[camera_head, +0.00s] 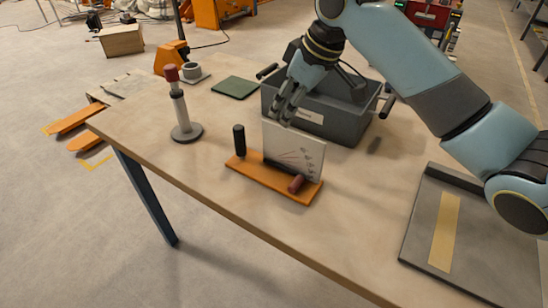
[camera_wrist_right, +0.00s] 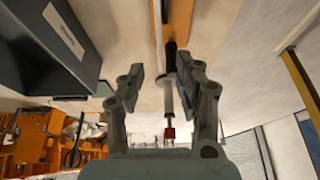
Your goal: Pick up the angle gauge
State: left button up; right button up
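The angle gauge appears to be the pale upright plate (camera_head: 293,152) with dark fan-shaped lines, standing on an orange base (camera_head: 260,178). A black post stands at the base's left end and a dark red knob sits low at the plate's front right. My right gripper (camera_head: 279,115) is at the plate's upper left edge, fingers pointing down, open. In the right wrist view, the gripper (camera_wrist_right: 163,70) has its fingers apart, with the thin plate edge and orange base (camera_wrist_right: 180,22) just beyond the tips. I cannot tell whether they touch. My left gripper is not in view.
A grey bin (camera_head: 340,118) with handles stands close behind the gauge. A red-topped stand (camera_head: 180,110) is to the left, with a green pad (camera_head: 235,87) behind it. A grey tray (camera_head: 425,225) with a yellow strip lies right. The front table area is clear.

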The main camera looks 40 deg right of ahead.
aim_at(278, 132)
jog(key=shift+x, duration=1.05)
jog(key=x, duration=0.4)
jog(key=shift+f, duration=0.3)
jog(key=shift+w+f, duration=0.15)
jog(key=shift+f, duration=0.25)
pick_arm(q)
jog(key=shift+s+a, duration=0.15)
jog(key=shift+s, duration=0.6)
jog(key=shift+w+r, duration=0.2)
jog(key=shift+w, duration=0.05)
pick_arm(e)
jog(key=shift+f, duration=0.25)
grip_shut()
